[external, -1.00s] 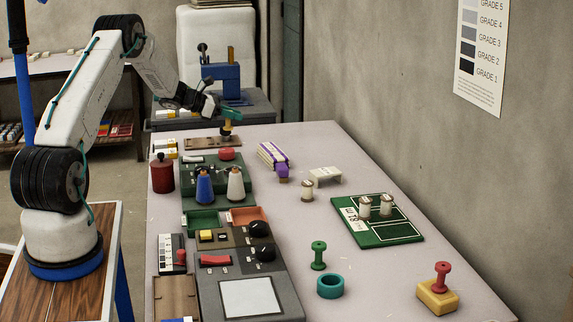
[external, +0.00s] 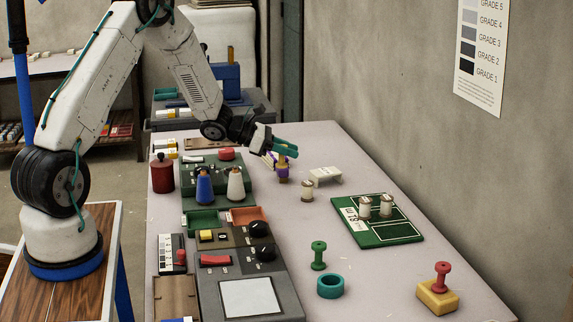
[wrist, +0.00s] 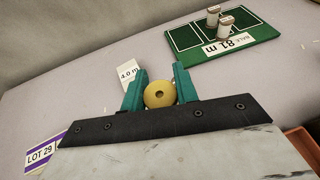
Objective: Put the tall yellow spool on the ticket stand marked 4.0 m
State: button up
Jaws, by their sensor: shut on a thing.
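The tall yellow spool (wrist: 159,94) is between the green fingers of my gripper (wrist: 160,88) in the wrist view, seen end-on. The ticket stand marked 4.0 m (wrist: 129,74) is just beyond the left finger in the wrist view. In the external view the white stand (external: 325,175) is right of the spool; its label is too small to read there.
A green board (external: 384,234) with two white spools lies further right. A control panel (external: 245,285) fills the left side.

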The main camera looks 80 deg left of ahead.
jog(key=w+a, duration=0.2)
jog(key=w, duration=0.2)
jog(key=w+a+f, duration=0.1)
jog(key=w+a, duration=0.1)
jog(key=w, duration=0.3)
jog(key=w+a, duration=0.2)
jog(key=w, duration=0.3)
jog(key=shift+w+a+f, duration=0.15)
jog(key=shift+w+f, duration=0.05)
jog(key=shift+f, duration=1.8)
jog(key=shift+f, duration=0.1)
jog(key=o, duration=0.9)
jog(key=shift+o, duration=0.2)
jog(key=v, duration=1.2)
